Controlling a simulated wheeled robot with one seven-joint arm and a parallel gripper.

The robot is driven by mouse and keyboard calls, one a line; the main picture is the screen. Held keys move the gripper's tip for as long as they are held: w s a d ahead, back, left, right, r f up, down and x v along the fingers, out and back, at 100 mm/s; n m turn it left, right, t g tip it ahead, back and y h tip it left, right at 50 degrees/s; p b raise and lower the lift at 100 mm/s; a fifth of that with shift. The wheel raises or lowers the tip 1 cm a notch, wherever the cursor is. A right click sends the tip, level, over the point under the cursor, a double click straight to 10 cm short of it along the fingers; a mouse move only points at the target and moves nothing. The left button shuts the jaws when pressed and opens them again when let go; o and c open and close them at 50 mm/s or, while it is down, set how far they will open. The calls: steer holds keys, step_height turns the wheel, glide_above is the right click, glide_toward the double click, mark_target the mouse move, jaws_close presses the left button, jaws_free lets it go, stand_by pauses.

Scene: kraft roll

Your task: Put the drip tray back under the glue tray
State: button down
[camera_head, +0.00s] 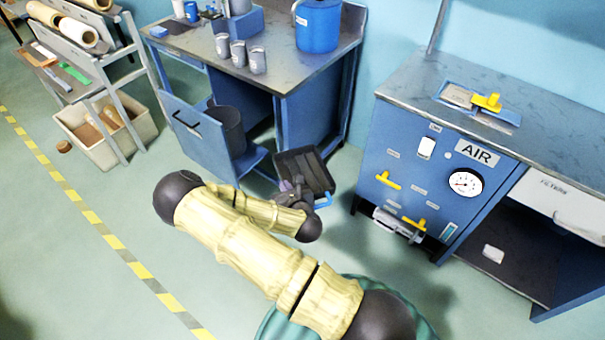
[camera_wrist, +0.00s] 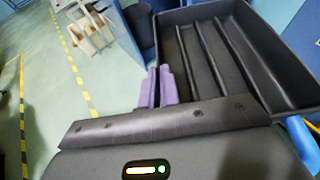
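The drip tray (camera_head: 310,168) is a dark, ribbed, shallow tray with a blue handle (camera_head: 323,200). It is tilted in front of the blue workbench, and it fills the upper right of the wrist view (camera_wrist: 215,50). My gripper (camera_wrist: 157,87) has two purple fingers close together at the tray's left wall, with the rim appearing to run between them. In the head view my gripper (camera_head: 292,187) is small and partly hidden by my arm. I cannot make out a glue tray in either view.
The blue workbench (camera_head: 280,75) holds grey cups and a blue pot (camera_head: 317,25); a dark bin (camera_head: 228,128) stands behind its open door (camera_head: 192,125). The blue AIR cabinet (camera_head: 440,180) is on the right. A beige crate (camera_head: 100,150) stands at left. Floor at lower left is clear.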

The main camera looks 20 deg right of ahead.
steer(key=s+f, duration=0.6)
steer(key=f, duration=0.5)
steer(key=shift+w+f, duration=0.1)
